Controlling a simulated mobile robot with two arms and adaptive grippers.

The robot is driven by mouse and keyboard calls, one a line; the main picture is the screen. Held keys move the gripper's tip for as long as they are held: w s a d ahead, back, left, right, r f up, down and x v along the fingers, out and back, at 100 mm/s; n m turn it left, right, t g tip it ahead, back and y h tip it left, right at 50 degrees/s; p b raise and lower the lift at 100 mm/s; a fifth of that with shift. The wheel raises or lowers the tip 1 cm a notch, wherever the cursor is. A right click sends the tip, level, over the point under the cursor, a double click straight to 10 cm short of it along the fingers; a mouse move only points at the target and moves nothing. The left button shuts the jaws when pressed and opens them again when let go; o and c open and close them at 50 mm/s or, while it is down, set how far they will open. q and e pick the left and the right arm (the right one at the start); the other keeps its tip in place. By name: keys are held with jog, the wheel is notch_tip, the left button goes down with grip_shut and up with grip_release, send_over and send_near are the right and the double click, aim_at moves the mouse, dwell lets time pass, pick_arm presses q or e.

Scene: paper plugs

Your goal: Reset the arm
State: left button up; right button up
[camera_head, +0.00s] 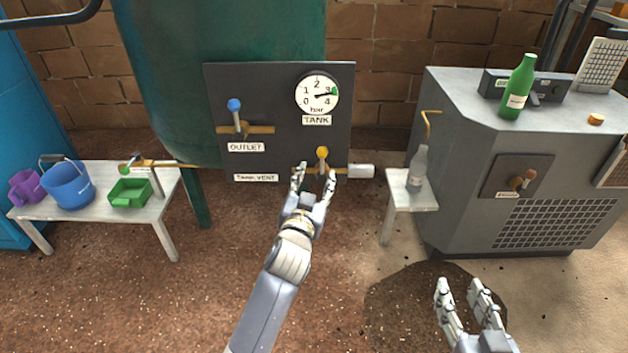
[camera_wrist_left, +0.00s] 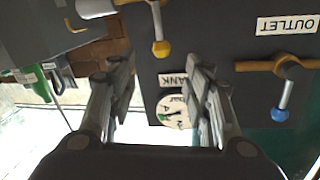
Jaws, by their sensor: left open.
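My left gripper (camera_head: 314,181) is open in front of the lower right part of the dark panel (camera_head: 275,90), just below the yellow-knobbed valve handle (camera_head: 322,153). In the left wrist view the left gripper (camera_wrist_left: 160,80) has its fingers apart with nothing between them, and the yellow handle (camera_wrist_left: 160,48) shows beyond them. I cannot tell whether a finger touches the valve in the head view. My right gripper (camera_head: 462,288) is at the lower right, with its fingers apart and empty, above the floor.
The panel has a blue-knobbed outlet valve (camera_head: 235,106) and a tank gauge (camera_head: 317,94). A low table (camera_head: 150,208) with a blue bucket (camera_head: 69,187) and green tray (camera_head: 129,193) stands left. A small stand (camera_head: 398,196) with a clear bottle (camera_head: 418,168) and a grey cabinet (camera_head: 470,120) stand right.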

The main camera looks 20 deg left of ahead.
dwell(0.3)
